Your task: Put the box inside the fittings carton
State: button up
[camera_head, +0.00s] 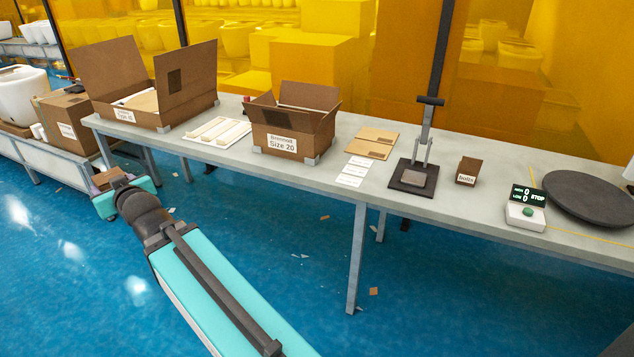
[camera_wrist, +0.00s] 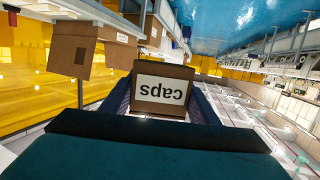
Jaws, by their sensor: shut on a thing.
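My gripper (camera_head: 120,186) is shut on a small brown cardboard box (camera_head: 106,177), held in front of the table's left end. In the wrist view the box (camera_wrist: 162,91) sits between the two dark fingers, with a white "caps" label that appears upside down. Two open cartons stand on the table: a larger one (camera_head: 144,122) at the left, labelled "Type" and a letter, and one in the middle (camera_head: 285,130) labelled "Size 20". Neither label clearly reads fittings, so I cannot tell which is the fittings carton. The held box is outside both.
The grey table (camera_head: 330,181) also bears a white slatted piece (camera_head: 218,131), flat cardboard (camera_head: 372,140), a press (camera_head: 414,175), a small "bolts" box (camera_head: 468,171), a stop-button unit (camera_head: 525,215) and a dark turntable (camera_head: 590,197). A closed carton (camera_head: 68,122) stands on the conveyor at the left.

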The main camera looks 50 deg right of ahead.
jog(key=shift+a, duration=0.15)
jog(key=shift+d+f+b, duration=0.15)
jog(key=shift+d+b, duration=0.2)
jog(key=shift+d, duration=0.1)
jog(key=s+d+f+m+g+h+b, duration=0.1)
jog(key=s+d+f+m+h+b, duration=0.25)
jog(key=d, duration=0.85)
jog(key=s+d+f+m+g+h+b, duration=0.1)
jog(key=s+d+h+b, duration=0.1)
jog(key=s+d+b, duration=0.65)
jog(key=s+d+f+m+g+h+b, duration=0.1)
jog(key=d+f+m+h+b, duration=0.2)
jog(key=d, duration=1.1)
jog(key=s+d+f+m+g+h+b, duration=0.2)
jog(key=s+d+m+g+h+b, duration=0.1)
jog(key=s+d+b, duration=0.5)
jog(key=s+d+f+m+g+h+b, duration=0.2)
jog(key=s+d+b, duration=0.6)
jog(key=s+d, duration=0.6)
jog(key=s+m+g+h, duration=0.1)
jog(key=s+m+g, duration=0.1)
jog(key=s, duration=0.7)
jog(key=shift+g, duration=0.4)
jog(key=shift+w+d+r, duration=0.1)
jog(key=shift+r, duration=0.05)
